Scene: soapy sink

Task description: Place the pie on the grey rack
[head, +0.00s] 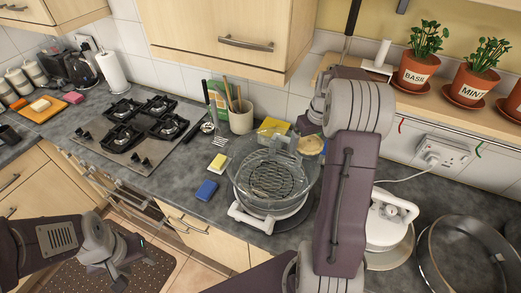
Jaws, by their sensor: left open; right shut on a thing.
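A round, tan-crusted pie (311,145) is at the back right rim of a clear glass bowl (240,165). My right gripper (287,147) is shut on the pie near the rim. My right arm covers part of this area, and the fingertips are hard to make out. The grey rack (270,180) is a round wire grid inside the bowl, lower than the pie and in front of it. Nothing is visible on it. My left gripper (122,272) is open and empty at the lower left, in front of the counter and over the floor.
The bowl stands in a white base (262,222). A white lid unit (388,222) and a metal ring (465,255) are to the right. A blue sponge (206,190), yellow sponge (218,163) and utensil crock (241,118) are left of the bowl. Cupboards (225,30) hang above.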

